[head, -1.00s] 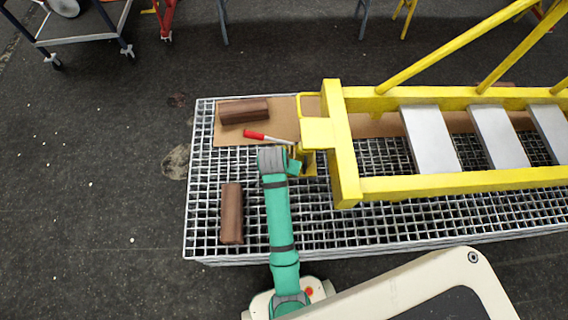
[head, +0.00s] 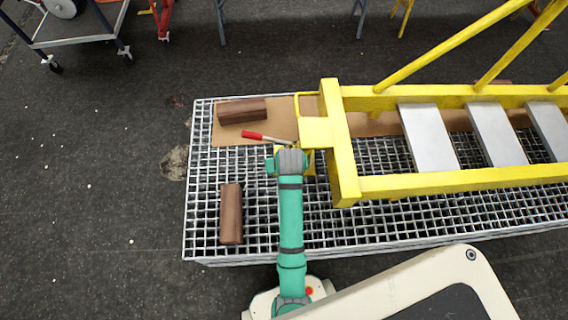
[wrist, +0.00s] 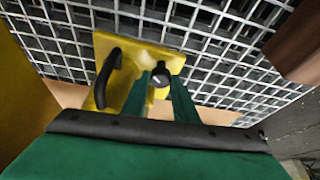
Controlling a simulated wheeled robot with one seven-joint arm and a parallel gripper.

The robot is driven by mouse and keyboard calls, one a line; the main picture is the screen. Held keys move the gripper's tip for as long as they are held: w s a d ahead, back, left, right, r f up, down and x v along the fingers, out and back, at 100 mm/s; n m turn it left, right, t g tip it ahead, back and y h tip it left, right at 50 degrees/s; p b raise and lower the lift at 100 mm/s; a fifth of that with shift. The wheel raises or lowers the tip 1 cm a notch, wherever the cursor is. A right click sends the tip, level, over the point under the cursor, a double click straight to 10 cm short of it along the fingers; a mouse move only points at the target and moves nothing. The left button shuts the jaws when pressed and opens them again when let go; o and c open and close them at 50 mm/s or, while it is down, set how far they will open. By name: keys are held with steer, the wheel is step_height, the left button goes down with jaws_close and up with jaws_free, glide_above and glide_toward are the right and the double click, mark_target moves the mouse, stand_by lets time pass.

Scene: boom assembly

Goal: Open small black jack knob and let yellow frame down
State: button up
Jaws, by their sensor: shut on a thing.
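The yellow frame (head: 344,150) lies above the grating platform at centre right in the head view, with grey steps between its rails. The yellow jack under its near end is mostly hidden by my arm in the head view; its yellow base (wrist: 165,57) and a black curved handle (wrist: 110,75) show in the wrist view. The small black jack knob (wrist: 160,76) sits between my fingertips in the wrist view. My gripper (wrist: 160,84) is shut on this knob. In the head view my wrist hides the fingers. A red-handled lever (head: 262,137) points left from the jack.
A brown block (head: 242,111) lies on a cardboard sheet (head: 285,112) behind the jack. Another brown block (head: 231,213) lies on the grating platform (head: 205,240) left of my arm. A cart (head: 80,35) stands at the back left. The floor at left is clear.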

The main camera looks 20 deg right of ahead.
steer(key=o, duration=1)
steer(key=shift+r, duration=0.1)
steer(key=v, duration=1)
steer(key=shift+s+r, duration=0.2)
steer(key=shift+r, duration=0.1)
